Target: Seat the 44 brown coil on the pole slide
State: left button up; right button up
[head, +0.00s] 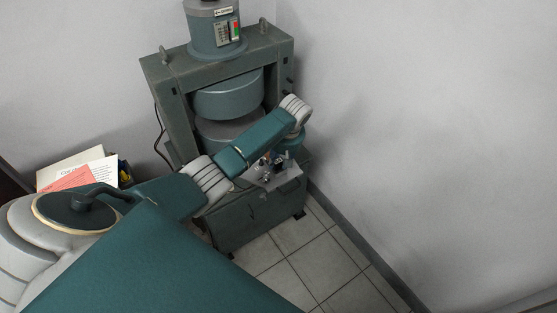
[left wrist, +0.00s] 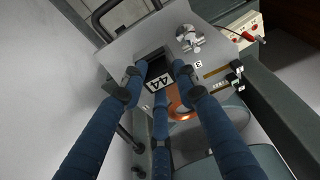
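In the left wrist view, the three blue fingers of my left gripper (left wrist: 156,80) reach around a dark block-like part with a white "44" label (left wrist: 159,81). An orange-brown ring, seemingly the brown coil (left wrist: 181,110), shows just beside the label, partly hidden by the fingers. I cannot tell whether the fingers touch or grip it. A grey metal plate (left wrist: 120,48) lies beyond, with a dark opening near the fingertips; I cannot make out the pole slide for certain. In the head view my left gripper (head: 279,164) is small and dark, over the bench plate. My right gripper is not in view.
A large green-grey magnet frame (head: 160,72) with round pole pieces (head: 228,95) stands close behind my left arm. A silver fitting (left wrist: 190,38) and black terminals (left wrist: 234,77) sit on the plate. Walls (head: 420,120) close in at right; tiled floor (head: 300,262) is clear.

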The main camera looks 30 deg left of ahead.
pick_arm(q)
jog(key=o, duration=0.3)
jog(key=shift+f, duration=0.1)
jog(key=v, duration=1.2)
